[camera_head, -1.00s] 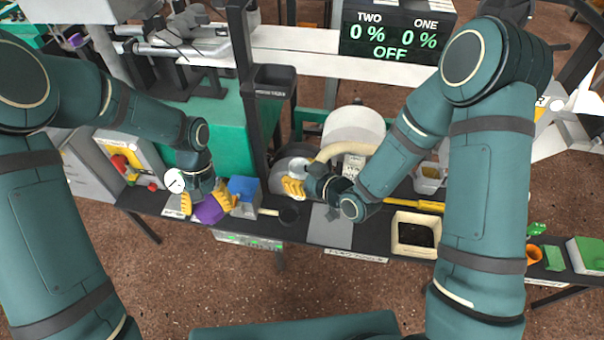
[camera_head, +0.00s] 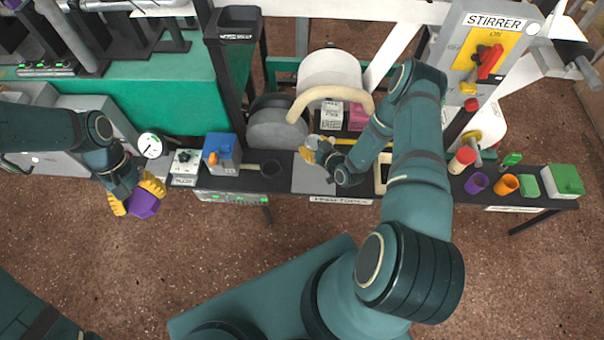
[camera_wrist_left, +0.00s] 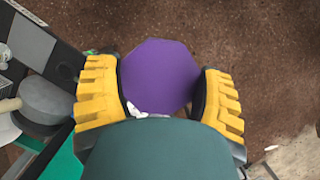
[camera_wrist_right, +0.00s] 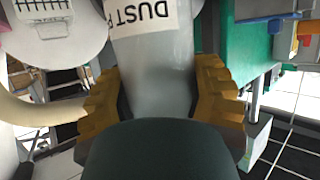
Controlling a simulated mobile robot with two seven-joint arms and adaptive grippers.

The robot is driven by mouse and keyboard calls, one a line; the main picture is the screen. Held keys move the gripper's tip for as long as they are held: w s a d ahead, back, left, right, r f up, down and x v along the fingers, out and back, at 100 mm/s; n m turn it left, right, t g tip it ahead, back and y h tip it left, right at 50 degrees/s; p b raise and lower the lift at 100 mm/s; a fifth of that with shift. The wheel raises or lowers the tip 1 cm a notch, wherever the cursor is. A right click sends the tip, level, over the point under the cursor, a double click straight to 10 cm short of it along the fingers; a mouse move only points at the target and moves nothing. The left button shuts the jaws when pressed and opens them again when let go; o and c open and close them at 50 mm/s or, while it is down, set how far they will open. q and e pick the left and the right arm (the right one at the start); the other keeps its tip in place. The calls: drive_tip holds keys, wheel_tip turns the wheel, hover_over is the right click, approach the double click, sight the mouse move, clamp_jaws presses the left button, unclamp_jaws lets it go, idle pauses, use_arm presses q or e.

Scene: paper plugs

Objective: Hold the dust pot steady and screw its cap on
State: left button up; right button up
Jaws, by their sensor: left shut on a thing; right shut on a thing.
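My left gripper (camera_head: 135,196) is shut on a purple many-sided piece, which looks like the cap (camera_head: 144,204). It holds the cap over the floor, just off the bench's front left end. In the left wrist view the cap (camera_wrist_left: 158,76) sits between both yellow fingers. My right gripper (camera_head: 312,150) is shut on the dust pot (camera_wrist_right: 155,75), a grey cylinder with a white label reading "DUST P", partly cut off. The pot is above the bench's middle, mostly hidden in the head view. Cap and pot are well apart.
A dark bench (camera_head: 410,187) runs across the view. On it stand a blue box (camera_head: 222,152), a purple cup (camera_head: 476,183), an orange cup (camera_head: 506,185) and a green box (camera_head: 563,181). A grey wheel machine (camera_head: 277,130) stands behind my right gripper. The brown floor in front is clear.

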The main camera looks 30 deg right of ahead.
use_arm(q)
drive_tip(key=shift+s+a, duration=0.15)
drive_tip(key=shift+a, duration=0.15)
use_arm(e)
drive_tip(key=shift+s+d+f, duration=0.2)
drive_tip(key=shift+d+f, duration=0.15)
drive_tip(key=shift+f, duration=0.4)
use_arm(q)
drive_tip(key=shift+f, duration=0.1)
use_arm(e)
drive_tip(key=shift+f, duration=0.1)
use_arm(q)
drive_tip(key=shift+f+b, duration=0.9)
drive_tip(key=shift+b, duration=0.05)
use_arm(e)
wheel_tip(320, 180, down, 6)
drive_tip(key=shift+f, duration=0.1)
use_arm(q)
drive_tip(key=shift+f+b, duration=0.65)
use_arm(e)
wheel_tip(320, 180, down, 4)
drive_tip(key=shift+r, duration=0.25)
